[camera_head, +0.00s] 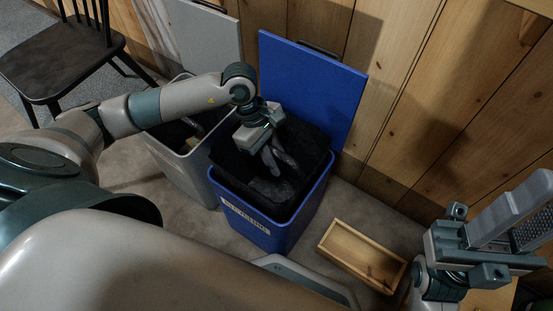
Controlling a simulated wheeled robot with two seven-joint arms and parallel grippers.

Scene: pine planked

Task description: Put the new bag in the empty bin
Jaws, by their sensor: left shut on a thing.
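The blue bin (255,232) stands open with its lid raised against the wall, and a label is on its front. A black bag (309,143) sits in its mouth, its top edge standing a little above the rim. My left gripper (274,160) reaches down into the bag's opening and is shut on the black bag; the exact grip point is dark and partly hidden. My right gripper (518,222) is at the right edge, away from the bins, with its fingers apart and nothing seen between them.
A grey bin (172,168) with its lid up stands left of the blue bin, with dark contents. A shallow wooden box (338,252) lies on the floor at the right. A dark chair (58,68) is at the upper left. The plank wall is close behind.

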